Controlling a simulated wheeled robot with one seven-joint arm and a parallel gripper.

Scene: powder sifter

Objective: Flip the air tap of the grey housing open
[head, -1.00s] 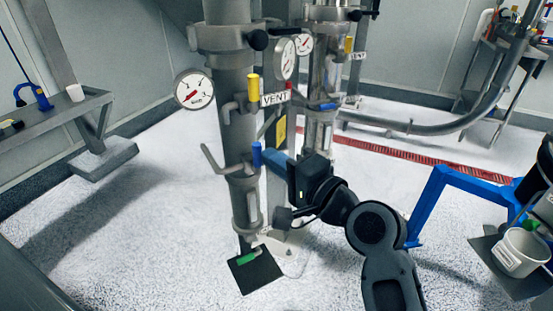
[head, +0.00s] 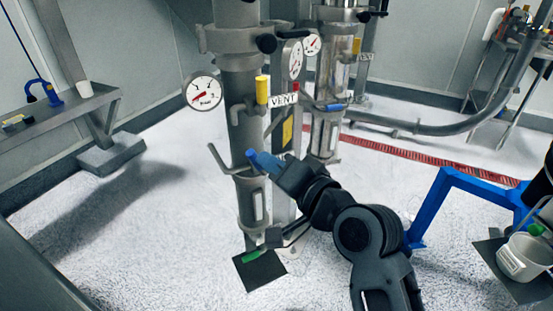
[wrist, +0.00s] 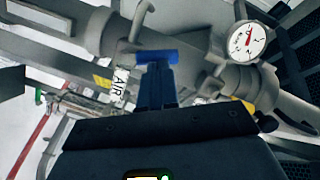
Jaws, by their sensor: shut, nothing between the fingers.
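The grey housing (head: 243,120) is an upright column in the middle of the head view. The blue air tap (head: 251,154) sits on its right side, below the yellow tap, and is partly covered by my gripper in that view. In the wrist view the blue tap (wrist: 158,56) lies crosswise just past my fingertips, beside an AIR label (wrist: 120,86). My gripper (head: 265,161) reaches it from the right. Its blue fingers (wrist: 157,72) are shut with nothing between them, at or very near the tap; contact is not certain.
A yellow tap (head: 262,90) with a VENT label (head: 284,99) and a round gauge (head: 203,92) are above the air tap. A grey side handle (head: 219,160) sticks out left. A second, shinier column (head: 325,135) stands behind. A green tap (head: 254,257) is low down.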

